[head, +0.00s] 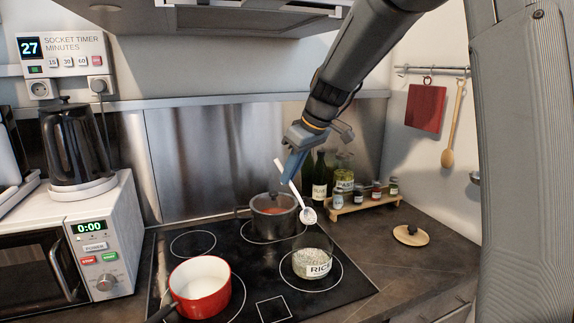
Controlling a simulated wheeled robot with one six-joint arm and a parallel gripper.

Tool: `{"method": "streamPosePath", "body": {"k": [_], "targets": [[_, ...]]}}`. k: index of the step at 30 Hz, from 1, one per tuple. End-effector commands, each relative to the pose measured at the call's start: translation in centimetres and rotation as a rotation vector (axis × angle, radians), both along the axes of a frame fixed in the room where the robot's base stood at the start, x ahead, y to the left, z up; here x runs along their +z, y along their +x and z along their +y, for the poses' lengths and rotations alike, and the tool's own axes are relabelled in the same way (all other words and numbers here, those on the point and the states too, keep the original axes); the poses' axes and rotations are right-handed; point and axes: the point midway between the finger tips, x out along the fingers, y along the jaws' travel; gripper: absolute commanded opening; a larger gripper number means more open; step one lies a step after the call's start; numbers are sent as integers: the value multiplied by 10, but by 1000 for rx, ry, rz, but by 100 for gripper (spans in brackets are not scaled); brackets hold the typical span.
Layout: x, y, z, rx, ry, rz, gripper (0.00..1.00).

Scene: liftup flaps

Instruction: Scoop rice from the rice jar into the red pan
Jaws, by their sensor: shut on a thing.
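My gripper (291,165) is shut on the white handle of a slotted spoon (308,214). The spoon's bowl points down and hangs just above the glass rice jar (319,268). The jar stands on the front right burner, with its top open and rice inside behind a "RICE" label. I cannot tell whether the spoon holds any rice. The red pan (203,296) stands on the front left burner, left of the jar, with a dark handle and a pale inside. I see no rice in the visible part of its inside.
A lidded glass pot (272,217) stands on the back burner, close behind the spoon. A spice rack (365,205) with jars and bottles is at the back right. A round wooden lid (411,235) lies on the right counter. A microwave (75,248) bearing a kettle (76,146) is at left.

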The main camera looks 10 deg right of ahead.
Motion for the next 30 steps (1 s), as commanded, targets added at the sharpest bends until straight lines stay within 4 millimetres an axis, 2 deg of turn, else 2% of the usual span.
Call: {"method": "streamPosePath", "body": {"k": [17, 30], "targets": [[-1, 0, -4, -6, 2, -3, 0], [-22, -6, -9, -4, 43, -47, 0]]}}
